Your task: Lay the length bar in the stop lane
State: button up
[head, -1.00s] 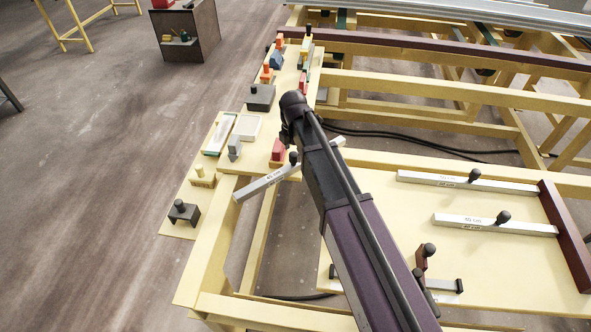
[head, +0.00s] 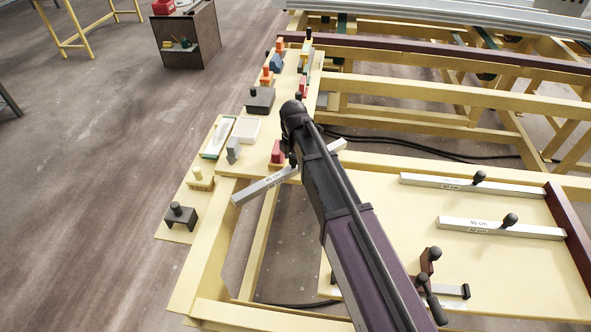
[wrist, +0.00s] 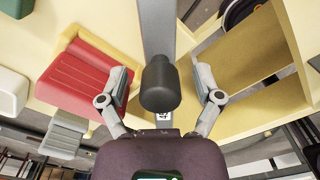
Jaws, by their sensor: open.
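A silver length bar (head: 262,186) with a black knob lies diagonally over the left edge of the pale frame, a printed label on its face. In the wrist view the bar (wrist: 157,28) runs up the middle and its knob (wrist: 160,82) stands between my two fingers. My gripper (wrist: 162,90) is open around the knob, with a gap on either side. In the head view my arm hides part of the bar and most of the knob. On the right, the pale board (head: 385,215) carries two similar silver bars (head: 455,184) (head: 480,226), their right ends at a dark red stop rail (head: 570,235).
A red block (head: 277,152) sits close beside the bar, and in the wrist view it (wrist: 88,78) is left of my fingers. Grey, black and coloured knobbed blocks line the left shelf. A dark red clamp-like piece (head: 428,262) stands on the board's near side.

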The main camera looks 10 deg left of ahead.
grip_shut()
jog(key=shift+r, duration=0.15)
dwell(0.4)
notch_tip(320, 180, up, 3)
jog(key=p, duration=0.3)
jog(key=shift+r+p, duration=0.15)
jog(key=shift+p, duration=0.15)
jog(key=s+d, duration=0.3)
jog(key=s, duration=0.4)
jog(key=s+d+r+p, duration=0.1)
jog(key=s+d, duration=0.3)
jog(key=s, duration=0.3)
jog(key=shift+s+d+r, duration=0.15)
jog(key=shift+r, duration=0.05)
jog(key=shift+r+p, duration=0.1)
jog(key=shift+p, duration=0.25)
notch_tip(320, 180, up, 7)
jog(key=p, duration=0.7)
notch_tip(320, 180, down, 7)
jog(key=b, duration=0.7)
